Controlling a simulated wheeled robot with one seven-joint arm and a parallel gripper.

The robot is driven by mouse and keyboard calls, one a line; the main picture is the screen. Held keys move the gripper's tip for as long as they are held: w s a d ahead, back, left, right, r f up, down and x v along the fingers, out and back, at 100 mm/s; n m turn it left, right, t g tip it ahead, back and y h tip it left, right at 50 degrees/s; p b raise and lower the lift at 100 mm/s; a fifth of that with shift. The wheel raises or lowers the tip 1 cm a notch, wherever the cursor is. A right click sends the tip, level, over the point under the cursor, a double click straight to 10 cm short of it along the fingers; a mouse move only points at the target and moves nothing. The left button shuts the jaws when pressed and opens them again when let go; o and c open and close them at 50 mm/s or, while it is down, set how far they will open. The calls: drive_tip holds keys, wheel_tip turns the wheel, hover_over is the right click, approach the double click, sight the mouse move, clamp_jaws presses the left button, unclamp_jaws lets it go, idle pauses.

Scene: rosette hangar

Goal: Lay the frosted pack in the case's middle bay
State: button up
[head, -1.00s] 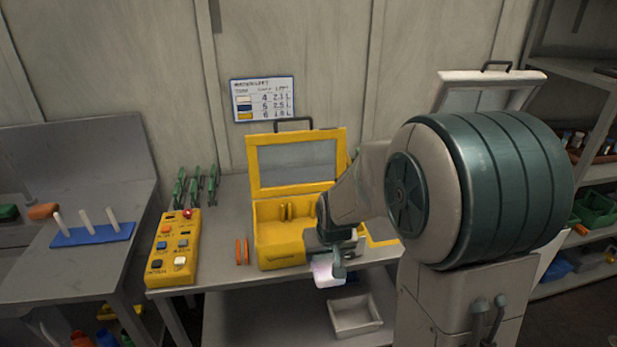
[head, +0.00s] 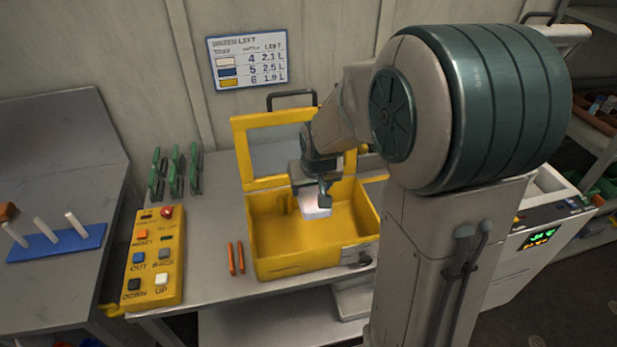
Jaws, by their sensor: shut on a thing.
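The yellow case (head: 290,264) stands open on the grey bench, its windowed lid raised at the back. My gripper (head: 318,203) points down over the case's open interior, shut on the frosted pack (head: 314,209). The pack is a small whitish block, and it appears to hang within or just above the case opening. I cannot tell its exact height or which bay lies beneath it. A small divider shows at the case's back left, but the bay walls are mostly hidden by my gripper and arm.
A yellow button box (head: 155,258) stands left of the case. Two orange sticks (head: 236,258) lie between them. Green clamp-like tools (head: 174,172) stand behind the button box. A blue peg board (head: 57,243) is at far left. A white machine with a green display (head: 538,238) is at right.

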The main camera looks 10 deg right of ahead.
drive_tip(key=shift+s+d+f+b, duration=0.1)
drive_tip(key=shift+s+f+b, duration=0.05)
drive_tip(key=shift+f+b, duration=0.3)
wheel_tip(320, 180, down, 13)
drive_tip(key=b, duration=1)
drive_tip(key=shift+r, duration=0.2)
drive_tip(key=o, duration=1.3)
drive_tip(key=shift+r, duration=0.1)
drive_tip(key=v, duration=1.3)
drive_tip(key=shift+s+r, duration=0.2)
drive_tip(key=shift+r, duration=0.1)
